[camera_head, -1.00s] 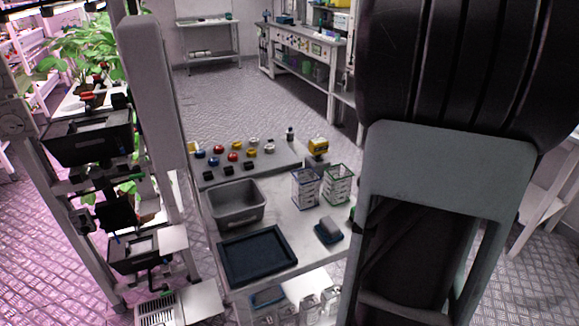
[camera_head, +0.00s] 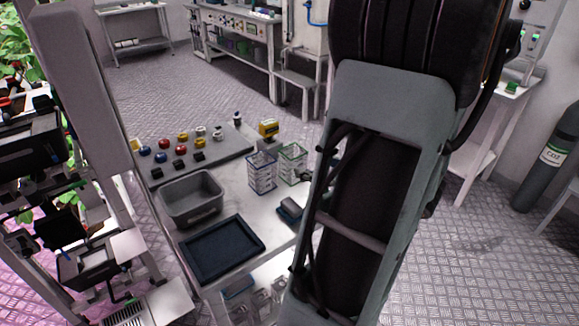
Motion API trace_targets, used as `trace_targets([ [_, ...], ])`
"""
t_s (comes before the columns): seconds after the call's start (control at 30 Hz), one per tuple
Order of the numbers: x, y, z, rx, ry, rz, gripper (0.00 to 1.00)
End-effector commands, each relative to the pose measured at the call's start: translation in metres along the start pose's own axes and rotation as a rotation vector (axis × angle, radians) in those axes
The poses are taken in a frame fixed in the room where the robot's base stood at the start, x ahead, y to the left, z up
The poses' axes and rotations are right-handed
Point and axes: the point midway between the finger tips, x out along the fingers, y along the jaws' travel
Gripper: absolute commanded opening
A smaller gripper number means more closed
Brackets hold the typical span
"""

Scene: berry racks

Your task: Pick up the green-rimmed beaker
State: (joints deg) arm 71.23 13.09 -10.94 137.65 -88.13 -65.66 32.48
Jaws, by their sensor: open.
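The green-rimmed beaker (camera_head: 292,164) stands upright on the light table, a clear vessel with white markings. A blue-rimmed beaker (camera_head: 262,172) stands just to its left. My arm (camera_head: 370,200) fills the right middle of the view, and its edge comes close to the right side of the green-rimmed beaker in the picture. My gripper cannot be made out; the arm hides whatever lies behind it.
On the table (camera_head: 235,200) are a grey bin (camera_head: 192,212), a dark blue tray (camera_head: 222,248), a small blue-based block (camera_head: 290,209), a yellow device (camera_head: 268,128) and a board of coloured knobs (camera_head: 210,155). A black rack stands left; a gas cylinder (camera_head: 553,160) stands right.

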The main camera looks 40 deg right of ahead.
Motion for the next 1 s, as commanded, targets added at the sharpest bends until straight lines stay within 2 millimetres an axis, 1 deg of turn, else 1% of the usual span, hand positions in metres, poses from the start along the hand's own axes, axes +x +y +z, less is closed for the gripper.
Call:
trace_targets([
  [0.03,0.011,-0.001,0.001,-0.001,0.001,-0.004,0.49],
  [0.1,0.022,-0.001,0.002,-0.002,0.000,-0.003,0.49],
  [0.2,0.035,-0.001,0.001,-0.003,0.000,-0.002,0.49],
  [0.37,0.045,0.000,0.000,-0.003,0.001,0.001,0.49],
  [0.63,0.084,-0.004,0.000,-0.004,0.001,-0.001,0.49],
  [0.77,0.093,-0.003,-0.001,-0.003,-0.001,0.001,0.49],
  [1.0,0.093,-0.003,-0.002,-0.003,0.000,0.002,0.48],
])
